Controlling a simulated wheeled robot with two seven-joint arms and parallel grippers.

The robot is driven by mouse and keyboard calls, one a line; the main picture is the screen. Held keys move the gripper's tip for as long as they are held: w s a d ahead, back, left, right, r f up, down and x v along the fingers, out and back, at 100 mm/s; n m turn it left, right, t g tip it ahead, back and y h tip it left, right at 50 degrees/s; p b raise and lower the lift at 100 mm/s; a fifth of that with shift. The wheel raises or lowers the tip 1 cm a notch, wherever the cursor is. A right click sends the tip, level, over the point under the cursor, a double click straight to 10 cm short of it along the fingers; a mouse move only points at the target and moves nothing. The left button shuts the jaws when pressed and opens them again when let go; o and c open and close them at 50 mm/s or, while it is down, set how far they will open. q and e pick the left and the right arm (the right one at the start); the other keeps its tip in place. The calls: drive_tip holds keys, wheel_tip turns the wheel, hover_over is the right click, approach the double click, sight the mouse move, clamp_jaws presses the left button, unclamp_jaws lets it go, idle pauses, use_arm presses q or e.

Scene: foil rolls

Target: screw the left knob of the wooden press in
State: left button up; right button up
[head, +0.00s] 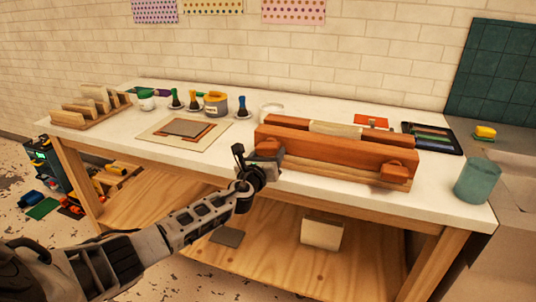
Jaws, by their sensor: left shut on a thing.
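The wooden press (335,153) is a long reddish-brown block on the white table, with a pale wood piece (336,130) along its top and a pale base under it. Its right knob (393,170) shows on the front face near the right end. My left gripper (262,162) is at the front left end of the press, where it is shut on the left knob. The gripper hides the left knob almost wholly. My right gripper is not in view.
The white table (350,196) has a narrow free strip in front of the press. A board with a grey plate (187,128) lies to the left, with several small bottles and jars behind it. A green-grey cup (474,180) stands at the right front corner.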

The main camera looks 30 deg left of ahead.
use_arm(q)
drive_tip(key=shift+s+d+f, duration=0.1)
drive_tip(key=shift+d+f, duration=0.05)
drive_tip(key=shift+f, duration=0.2)
drive_tip(key=o, duration=1)
drive_tip(key=shift+r, duration=0.1)
drive_tip(key=shift+c, duration=0.2)
drive_tip(key=shift+r, duration=0.15)
drive_tip(key=shift+s, duration=0.1)
drive_tip(key=v, duration=1.5)
drive_tip(key=shift+s, duration=0.45)
